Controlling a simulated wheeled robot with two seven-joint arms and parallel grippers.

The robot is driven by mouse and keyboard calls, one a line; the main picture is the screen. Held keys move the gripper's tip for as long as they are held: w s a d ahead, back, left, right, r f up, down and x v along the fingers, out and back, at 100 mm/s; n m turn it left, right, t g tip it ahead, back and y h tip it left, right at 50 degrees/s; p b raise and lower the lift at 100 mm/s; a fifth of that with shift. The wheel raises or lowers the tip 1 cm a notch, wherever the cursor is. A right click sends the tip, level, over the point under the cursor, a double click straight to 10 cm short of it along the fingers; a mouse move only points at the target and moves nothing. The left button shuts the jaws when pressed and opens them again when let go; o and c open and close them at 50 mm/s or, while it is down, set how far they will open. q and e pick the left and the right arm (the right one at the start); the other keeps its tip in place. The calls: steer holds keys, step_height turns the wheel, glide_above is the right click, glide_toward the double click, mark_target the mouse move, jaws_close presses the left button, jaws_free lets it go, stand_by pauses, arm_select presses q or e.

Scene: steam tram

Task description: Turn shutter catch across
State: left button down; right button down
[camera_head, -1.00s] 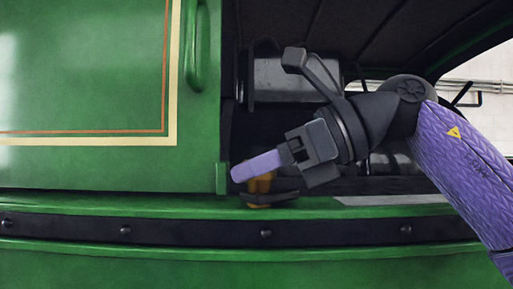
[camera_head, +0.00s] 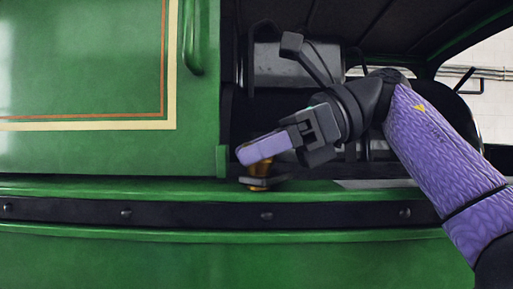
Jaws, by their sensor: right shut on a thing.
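The shutter catch (camera_head: 258,183) is a small brass and dark piece on the green sill, just right of the shutter's lower right corner. Its dark flat lever lies roughly level along the sill. My right gripper (camera_head: 258,154) is shut on the catch from above, and its lilac fingers hide the catch's upper part. The green shutter (camera_head: 80,70) with cream and orange lining fills the left of the view. My left gripper is not in view.
A green sill (camera_head: 120,188) and a dark riveted band (camera_head: 180,216) run along below. Behind the opening stands a dark grey cylinder (camera_head: 290,65). A green vertical handle (camera_head: 193,40) is on the shutter's right edge.

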steer(key=shift+c, duration=0.7)
jaws_free()
steer(key=shift+d, duration=0.1)
